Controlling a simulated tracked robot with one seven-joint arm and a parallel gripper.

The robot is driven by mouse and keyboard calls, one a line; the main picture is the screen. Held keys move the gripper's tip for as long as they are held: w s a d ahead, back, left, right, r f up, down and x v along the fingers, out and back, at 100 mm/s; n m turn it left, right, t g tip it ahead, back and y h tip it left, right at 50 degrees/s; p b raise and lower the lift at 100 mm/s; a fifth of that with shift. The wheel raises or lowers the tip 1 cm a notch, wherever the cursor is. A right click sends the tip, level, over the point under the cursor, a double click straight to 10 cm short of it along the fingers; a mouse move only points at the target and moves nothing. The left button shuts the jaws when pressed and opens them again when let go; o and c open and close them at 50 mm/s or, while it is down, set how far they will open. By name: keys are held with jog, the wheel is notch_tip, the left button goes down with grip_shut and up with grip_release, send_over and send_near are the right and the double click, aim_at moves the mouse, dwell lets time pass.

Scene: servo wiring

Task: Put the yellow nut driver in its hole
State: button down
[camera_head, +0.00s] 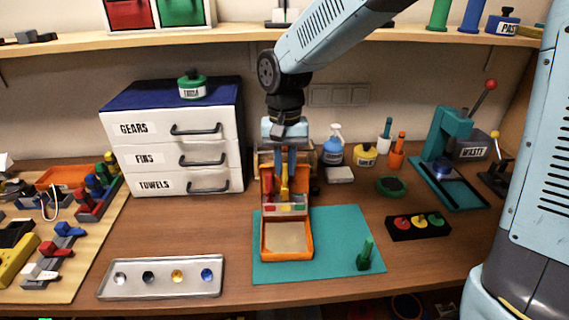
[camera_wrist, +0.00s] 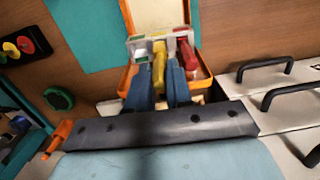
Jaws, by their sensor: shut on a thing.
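My gripper (camera_head: 285,174) points down over the orange case (camera_head: 264,240), its two blue fingers shut on the yellow nut driver (camera_head: 285,190). In the wrist view the yellow nut driver (camera_wrist: 159,66) sits between the fingertips, at the middle of the pale rack (camera_wrist: 140,43) with green, yellow and red marks. Its lower end is hidden, so I cannot tell whether it is in the hole. A red driver (camera_wrist: 187,54) stands at the red mark, beside it. A green driver (camera_head: 365,255) stands upright on the teal mat (camera_head: 330,268).
A white drawer unit (camera_head: 155,150) with protruding handles stands left of the case. A metal tray (camera_head: 160,289) with several coloured balls lies front left. A black block (camera_head: 418,227) with coloured discs and a teal press (camera_head: 450,140) are at right. Bare table lies between tray and drawers.

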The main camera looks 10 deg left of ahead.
jog(key=shift+f, duration=0.85)
dwell(0.6)
jog(key=shift+c, duration=2.4)
grip_release()
jog(key=shift+r, duration=0.1)
jog(key=shift+w+r, duration=0.2)
jog(key=shift+r, duration=3.2)
